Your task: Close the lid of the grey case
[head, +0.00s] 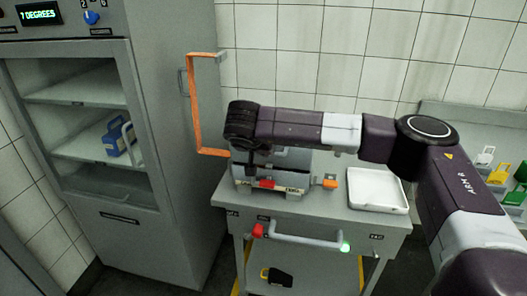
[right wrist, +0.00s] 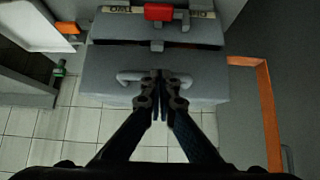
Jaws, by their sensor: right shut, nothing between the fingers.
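The grey case (head: 272,187) stands on the grey cart (head: 330,212), partly hidden behind my right arm. Its front has a red latch (right wrist: 158,12). The lid (right wrist: 205,75) appears raised, with a dark gap between it and the case body in the right wrist view. A grey handle (right wrist: 130,77) is on the lid's face. My right gripper (right wrist: 160,78) is shut and empty, with its fingertips over the lid near the handle. I cannot tell whether they touch it. In the head view the fingertips are hard to make out. My left gripper is not in view.
A white tray (head: 378,190) lies on the cart, right of the case. An orange frame (head: 197,110) stands out to the left of the case, near the tall grey cabinet (head: 170,170). The cart's front bar (head: 305,240) has red and green ends.

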